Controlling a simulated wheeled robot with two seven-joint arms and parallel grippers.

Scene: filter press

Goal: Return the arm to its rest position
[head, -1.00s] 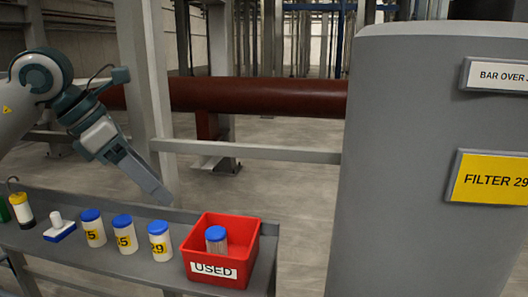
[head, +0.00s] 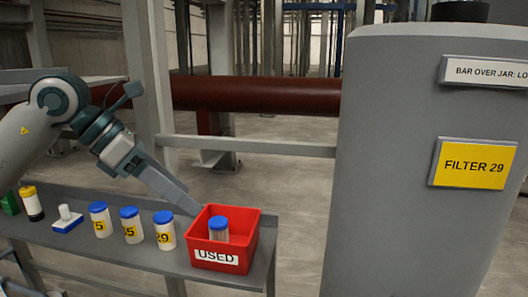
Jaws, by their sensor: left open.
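My left gripper (head: 190,204) is in the head view. It reaches in from the left and points down and to the right, with its tip beside the upper left edge of the red bin. It looks empty, and the gap between its fingers is hard to see from this angle. The red bin (head: 219,257), labelled USED, sits at the right end of the grey shelf. A clear jar with a blue lid (head: 218,224) stands upright inside it. My right gripper is not in view.
Several blue-lidded jars stand on the shelf (head: 150,262), including one marked 29 (head: 165,230). A white-handled blue tool (head: 68,219) and a yellow-capped bottle (head: 32,203) are farther left. A large grey tank (head: 400,190) marked FILTER 29 (head: 473,163) fills the right.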

